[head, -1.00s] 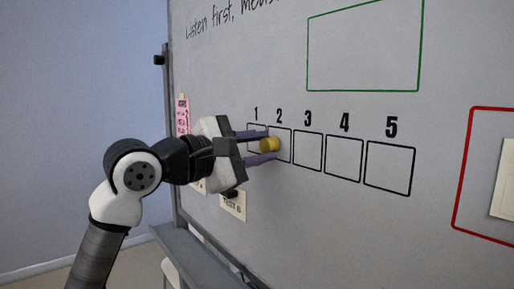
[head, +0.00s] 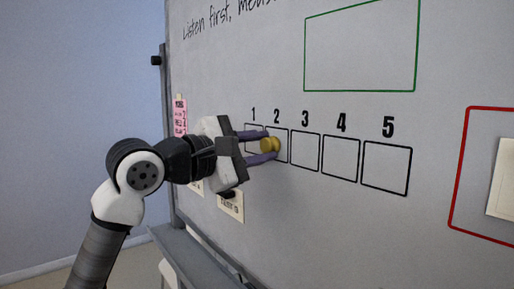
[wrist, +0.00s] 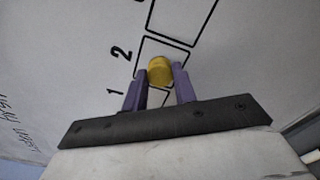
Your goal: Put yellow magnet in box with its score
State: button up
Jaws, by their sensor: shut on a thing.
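The yellow magnet (head: 270,145) is a small round piece between the fingertips of my gripper (head: 266,146). My gripper is shut on it, one purple finger on each side. In the head view the magnet overlaps the box under the number 2 (head: 282,153). In the wrist view the magnet (wrist: 160,71) shows against the same box (wrist: 178,50), at its end towards box 1. I cannot tell whether the magnet touches the board. The box under the number 1 (head: 249,139) is partly hidden by my fingers.
The whiteboard (head: 350,220) has a row of boxes numbered 1 to 5. A green empty frame (head: 360,91) is above, and a red frame (head: 458,170) holds a pale paper at right. A pink note (head: 180,117) and a test label (head: 231,206) are near my gripper.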

jog(key=shift+w+d, duration=0.1)
jog(key=shift+d, duration=0.05)
jog(key=o, duration=0.9)
jog(key=shift+o, duration=0.6)
jog(key=o, duration=0.3)
jog(key=b+v, duration=0.1)
jog(key=v, duration=0.6)
